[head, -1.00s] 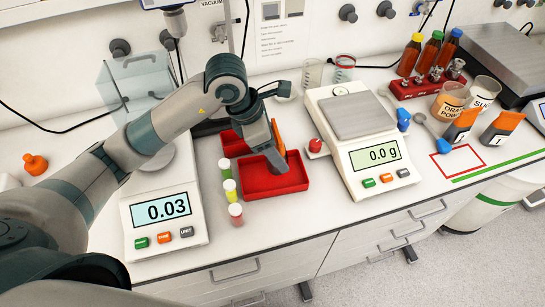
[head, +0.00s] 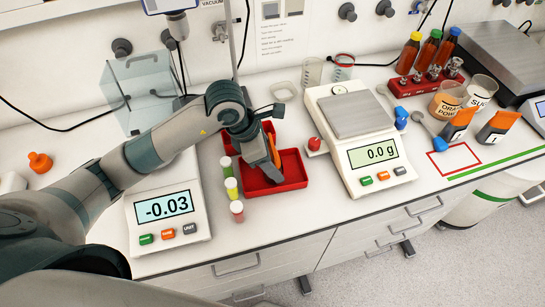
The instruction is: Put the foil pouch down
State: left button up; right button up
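My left gripper (head: 268,164) points down into the red tray (head: 291,181) in the middle of the bench. A narrow orange piece (head: 273,148) shows right beside its fingers; it may be the foil pouch seen edge-on, but the arm hides most of it. I cannot tell whether the fingers are closed on it or whether it touches the tray floor. Two orange-and-dark pouches, a left one (head: 459,124) and a right one (head: 497,128), stand at the right. My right gripper is not in view.
Several capped vials, including a yellow one (head: 231,188), stand along the tray's left side. A left balance (head: 168,218) reads -0.03; a right balance (head: 377,160) reads 0.0 g. A red outlined square (head: 455,160) on the bench is mostly clear.

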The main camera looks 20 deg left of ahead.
pick_arm(q)
jog(key=shift+f, duration=0.1)
jog(key=shift+f+b, duration=0.1)
jog(key=shift+b, duration=0.2)
jog(key=o, duration=1.1)
jog(key=shift+c, duration=0.2)
jog(key=shift+r+p, duration=0.25)
jog(key=shift+p, duration=0.05)
jog(key=shift+a+r+b, duration=0.1)
jog(key=shift+r+b, duration=0.1)
jog(key=shift+b, duration=0.1)
jog(key=b+v, duration=0.3)
jog(key=v, duration=0.8)
jog(key=shift+r+b, duration=0.2)
jog(key=shift+b, duration=0.2)
